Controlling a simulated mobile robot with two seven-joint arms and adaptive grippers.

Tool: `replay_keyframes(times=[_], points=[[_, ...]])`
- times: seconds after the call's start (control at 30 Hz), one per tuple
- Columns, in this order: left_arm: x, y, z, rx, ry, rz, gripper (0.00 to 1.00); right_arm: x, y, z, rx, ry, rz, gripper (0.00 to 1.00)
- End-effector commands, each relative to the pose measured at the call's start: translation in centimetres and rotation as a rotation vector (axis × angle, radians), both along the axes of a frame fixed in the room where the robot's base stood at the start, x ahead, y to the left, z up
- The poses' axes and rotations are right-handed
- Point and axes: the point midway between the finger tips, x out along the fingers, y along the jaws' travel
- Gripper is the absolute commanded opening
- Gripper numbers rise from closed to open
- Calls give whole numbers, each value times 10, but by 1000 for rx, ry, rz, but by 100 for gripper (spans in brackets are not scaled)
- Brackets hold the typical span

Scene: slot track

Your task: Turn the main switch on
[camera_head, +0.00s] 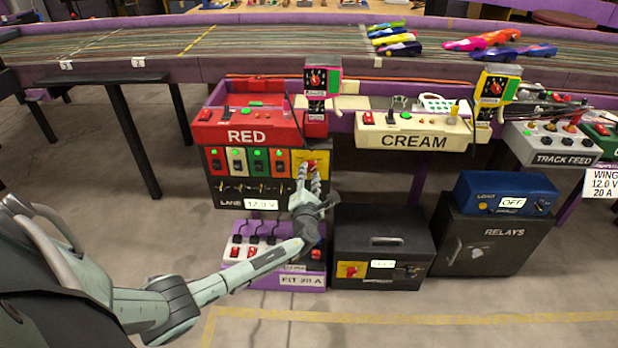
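The black power unit labelled LANE (230,200) stands under the RED station. At its upper right is a yellow plate (322,157) with a red switch knob (312,164), partly hidden by my gripper. A readout of about 12.0 V shows low on the unit. My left gripper (308,178) is at the yellow plate, its fingertips just at or below the red knob. Whether it touches the knob, and how far its fingers are apart, is too small to tell. The knob's setting cannot be read. My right gripper is not in view.
A purple PIT 20 A box (301,281) with red switches sits below my wrist. A black box (382,245) with another red knob (350,271), a RELAYS cabinet (504,232) and a blue LOAD unit reading OFF (478,191) stand right. The slot track (270,50) runs above.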

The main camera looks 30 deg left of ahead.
Motion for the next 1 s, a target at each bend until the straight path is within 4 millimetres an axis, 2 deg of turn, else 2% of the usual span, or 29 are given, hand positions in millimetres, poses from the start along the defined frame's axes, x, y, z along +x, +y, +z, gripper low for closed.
replay_keyframes(times=[0.17,0.6,0.8,1.0], points=[[-13,-8,-1,-3,1,-2,29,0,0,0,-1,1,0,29],[-87,-53,-1,-2,2,0,29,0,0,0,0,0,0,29],[-101,-62,0,0,1,1,29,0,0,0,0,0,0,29],[-103,-63,0,0,1,1,29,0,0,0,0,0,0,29]])
